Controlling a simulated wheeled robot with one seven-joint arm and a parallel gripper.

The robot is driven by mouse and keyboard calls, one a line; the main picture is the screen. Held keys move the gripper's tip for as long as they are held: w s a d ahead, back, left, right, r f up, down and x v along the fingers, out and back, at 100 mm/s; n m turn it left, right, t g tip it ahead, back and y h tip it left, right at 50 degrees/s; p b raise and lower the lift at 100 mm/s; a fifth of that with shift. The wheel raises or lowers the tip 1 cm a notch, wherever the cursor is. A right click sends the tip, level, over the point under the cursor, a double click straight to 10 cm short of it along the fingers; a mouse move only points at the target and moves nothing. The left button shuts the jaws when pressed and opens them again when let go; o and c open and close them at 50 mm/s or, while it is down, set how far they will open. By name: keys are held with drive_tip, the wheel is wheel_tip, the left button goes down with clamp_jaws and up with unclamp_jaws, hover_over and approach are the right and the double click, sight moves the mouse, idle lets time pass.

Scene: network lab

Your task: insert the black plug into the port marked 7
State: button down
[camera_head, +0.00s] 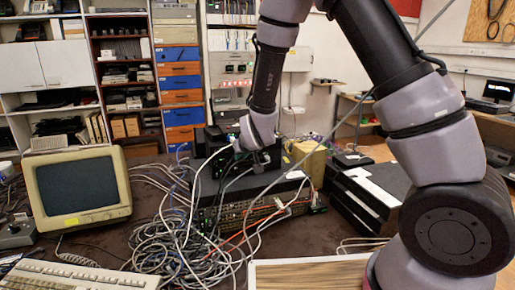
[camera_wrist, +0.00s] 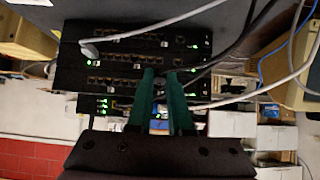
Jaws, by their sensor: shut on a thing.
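My gripper (camera_wrist: 161,72) shows its two green fingers close together in the wrist view, shut on the black plug (camera_wrist: 162,84). The plug is mostly hidden between the fingers; a black cable runs from it to the upper right. The fingertips overlap the rows of ports on the stacked black network switches (camera_wrist: 75,75). I cannot tell whether the plug touches a port. The port numbers are too small to read, so port 7 cannot be picked out. In the head view my gripper (camera_head: 262,158) is above the switch stack (camera_head: 250,190), and the plug is not clear.
A grey plug (camera_wrist: 89,48) with a grey cable sits at the left of the upper switch. A tangle of cables (camera_head: 185,235) lies in front of the stack. An old monitor (camera_head: 80,190) stands left, black boxes (camera_head: 365,195) right. Loose cables cross near my gripper.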

drive_tip(key=shift+d, duration=0.1)
idle(0.4)
drive_tip(key=d, duration=0.9)
drive_tip(key=shift+w+a, duration=0.3)
drive_tip(key=shift+w, duration=0.5)
drive_tip(key=shift+w+a, duration=0.25)
drive_tip(key=shift+w, duration=0.55)
drive_tip(key=shift+w+a, duration=0.3)
drive_tip(key=shift+w, duration=0.5)
drive_tip(key=shift+w+a, duration=0.25)
drive_tip(key=shift+w, duration=0.55)
idle(1.5)
drive_tip(key=c, duration=0.8)
unclamp_jaws()
drive_tip(key=shift+o, duration=0.2)
drive_tip(key=v, duration=1)
drive_tip(key=shift+s+r, duration=0.25)
drive_tip(key=shift+r, duration=0.05)
